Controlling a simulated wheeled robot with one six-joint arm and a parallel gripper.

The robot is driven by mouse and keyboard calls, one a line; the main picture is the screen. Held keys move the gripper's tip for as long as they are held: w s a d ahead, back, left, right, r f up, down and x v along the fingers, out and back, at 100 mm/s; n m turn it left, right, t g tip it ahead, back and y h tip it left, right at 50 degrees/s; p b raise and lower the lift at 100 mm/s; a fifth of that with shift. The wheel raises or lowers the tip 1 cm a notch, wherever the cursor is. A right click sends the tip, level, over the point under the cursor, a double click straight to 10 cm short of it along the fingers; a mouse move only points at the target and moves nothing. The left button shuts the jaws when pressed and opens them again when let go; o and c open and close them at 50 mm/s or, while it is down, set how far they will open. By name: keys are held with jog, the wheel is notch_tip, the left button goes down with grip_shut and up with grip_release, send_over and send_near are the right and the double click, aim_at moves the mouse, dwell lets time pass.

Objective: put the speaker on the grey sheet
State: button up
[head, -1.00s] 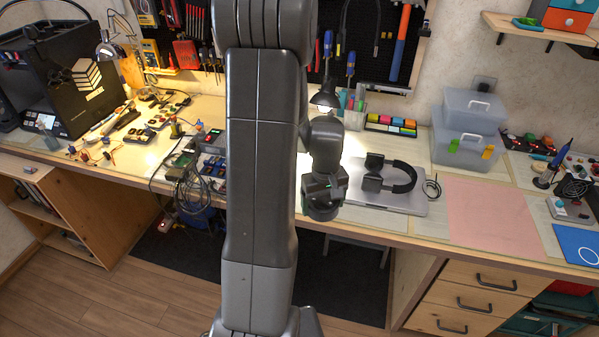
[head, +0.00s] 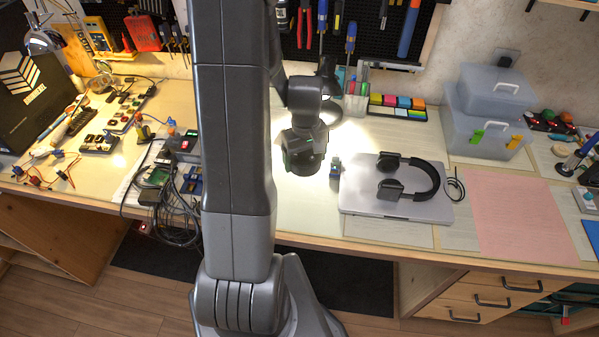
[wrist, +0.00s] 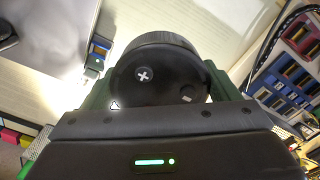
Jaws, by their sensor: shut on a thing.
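A silver laptop (head: 430,210) carries black headphones (head: 434,178). A small blue item (head: 335,168) stands by its left edge. Clear plastic boxes (head: 490,105) stand behind. Cables (head: 175,225) and electronics crowd the left. Pale desk surface (head: 318,215) is bare in front of my gripper.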

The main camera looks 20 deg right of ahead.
aim_at(305, 156)
jog(key=shift+s+f+p, duration=0.1)
jog(key=shift+f+p, duration=0.2)
jog(key=shift+f, duration=4.1)
jog(key=shift+f, duration=0.2)
jog(key=o, duration=1.1)
jog(key=shift+r, duration=0.15)
notch_tip(305, 156, up, 12)
jog(key=shift+r+b, duration=0.1)
jog(key=shift+b, duration=0.35)
